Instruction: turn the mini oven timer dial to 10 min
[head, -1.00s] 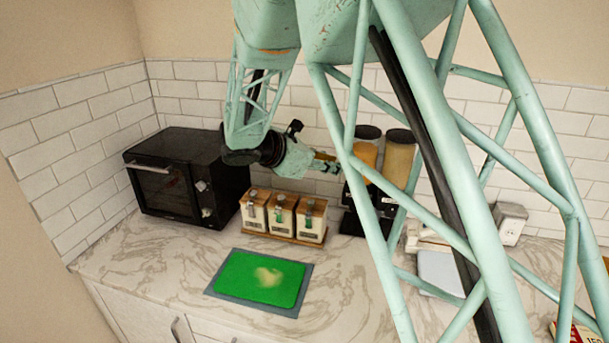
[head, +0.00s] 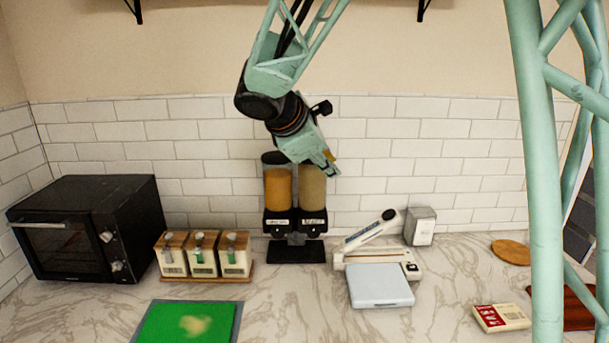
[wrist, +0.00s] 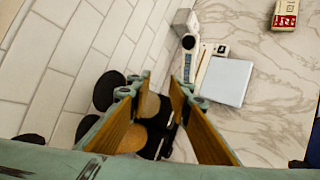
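The mini oven (head: 85,228) is a black box with a glass door at the far left of the counter in the head view. Its dials (head: 112,252) are on the panel right of the door; their markings are too small to read. My gripper (head: 332,168) is in the air in front of the tiled wall, above the cereal dispenser and well to the right of the oven. In the wrist view my gripper (wrist: 162,92) shows two fingers apart with nothing held between them. The oven is not in the wrist view.
Three canisters (head: 203,255) stand on a wooden tray right of the oven. The two-tube dispenser (head: 312,190) is beneath my gripper. A green board (head: 170,325) lies in front. A white sealer-like device (head: 380,262) and a red-and-white box (head: 501,318) are to the right.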

